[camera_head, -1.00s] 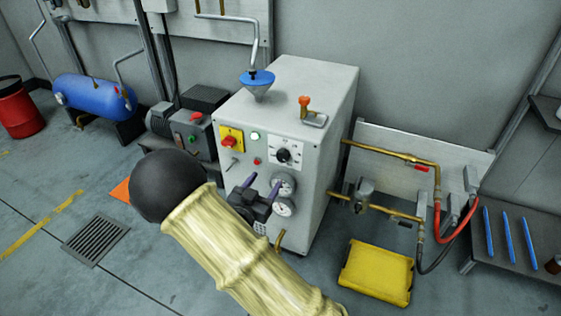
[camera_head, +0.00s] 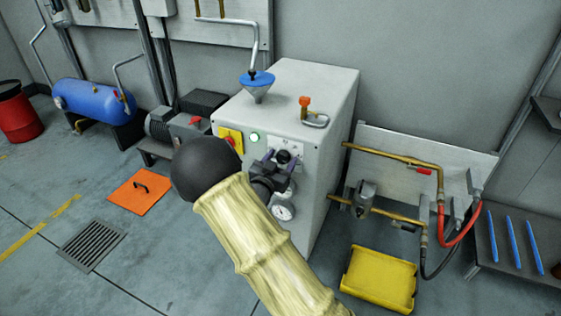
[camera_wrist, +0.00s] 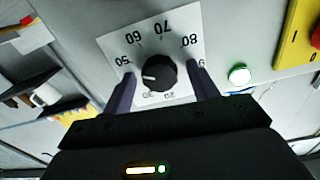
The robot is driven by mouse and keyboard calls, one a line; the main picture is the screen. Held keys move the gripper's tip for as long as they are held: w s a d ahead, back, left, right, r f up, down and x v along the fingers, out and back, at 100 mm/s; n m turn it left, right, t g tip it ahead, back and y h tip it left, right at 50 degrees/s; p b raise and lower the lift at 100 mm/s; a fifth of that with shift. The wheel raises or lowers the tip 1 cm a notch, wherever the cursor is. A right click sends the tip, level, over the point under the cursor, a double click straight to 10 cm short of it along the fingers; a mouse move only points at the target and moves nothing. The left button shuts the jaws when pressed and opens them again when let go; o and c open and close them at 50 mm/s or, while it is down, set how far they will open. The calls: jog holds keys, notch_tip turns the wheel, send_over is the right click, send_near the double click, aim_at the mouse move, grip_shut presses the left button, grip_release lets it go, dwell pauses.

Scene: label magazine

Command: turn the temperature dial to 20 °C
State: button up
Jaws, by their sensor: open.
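The temperature dial (camera_wrist: 159,72) is a round black knob with a white pointer mark, on a white scale plate (camera_wrist: 112,42). In the wrist view the numbers appear turned over. The pointer faces left and slightly down, between 50 and the partly shaded 30; the label there is hidden behind a finger. The dial also shows in the head view (camera_head: 283,157) on the front of the grey cabinet (camera_head: 318,87). My gripper (camera_wrist: 163,78) is open, its purple fingers on either side of the knob, with gaps visible. It also shows in the head view (camera_head: 279,160).
A lit green button (camera_wrist: 239,74) and a yellow panel with a red switch (camera_wrist: 300,35) are beside the dial plate. Gauges (camera_head: 283,213) sit below the dial.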

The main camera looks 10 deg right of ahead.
jog(key=c, duration=1)
jog(key=shift+r+p, duration=0.1)
jog(key=shift+p, duration=0.35)
